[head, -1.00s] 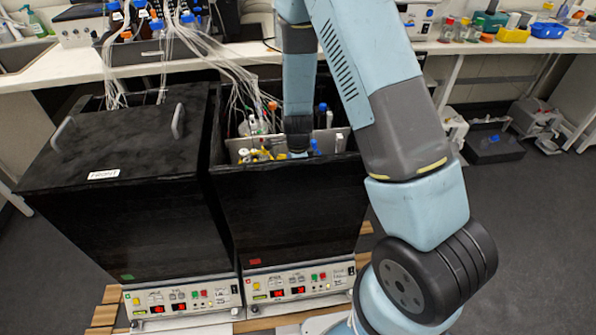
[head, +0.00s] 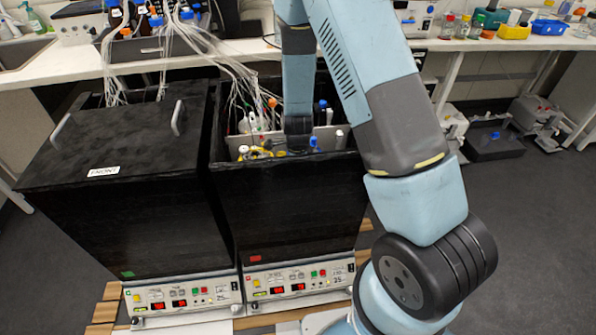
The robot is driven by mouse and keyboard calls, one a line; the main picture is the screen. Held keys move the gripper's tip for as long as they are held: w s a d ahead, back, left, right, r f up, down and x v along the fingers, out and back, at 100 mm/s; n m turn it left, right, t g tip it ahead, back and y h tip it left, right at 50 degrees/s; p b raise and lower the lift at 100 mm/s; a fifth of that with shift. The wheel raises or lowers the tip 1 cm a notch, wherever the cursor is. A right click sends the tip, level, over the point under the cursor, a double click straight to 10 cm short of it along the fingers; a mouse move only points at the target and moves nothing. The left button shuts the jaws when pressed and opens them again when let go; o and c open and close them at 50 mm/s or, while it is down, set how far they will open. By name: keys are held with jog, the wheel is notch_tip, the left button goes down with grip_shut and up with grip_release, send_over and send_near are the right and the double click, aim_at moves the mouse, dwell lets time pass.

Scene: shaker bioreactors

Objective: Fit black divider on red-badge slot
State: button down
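The shaker box with the red badge (head: 255,258) stands at the centre, its top open. Its black front wall (head: 290,205) is upright. The black box with the green badge (head: 127,274) stands to its left. That box has a black top panel (head: 120,140) with two grey handles and a FRONT label. I cannot pick out a separate black divider with certainty. My arm comes down over the open red-badge box, with my dark wrist (head: 298,125) just behind its front wall. My gripper's fingers are hidden, so I cannot see what they hold.
Tubes (head: 235,85) run from the bench into the open box, crowding its left side. Yellow- and blue-capped vessels stand inside around my wrist. A bench with bottles (head: 470,25) runs along the back. The floor at the right is clear in front of a dark tray (head: 495,142).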

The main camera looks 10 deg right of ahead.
jog(key=shift+f, duration=0.4)
jog(key=c, duration=1.1)
grip_release()
notch_tip(320, 180, up, 12)
jog(key=shift+r, duration=0.85)
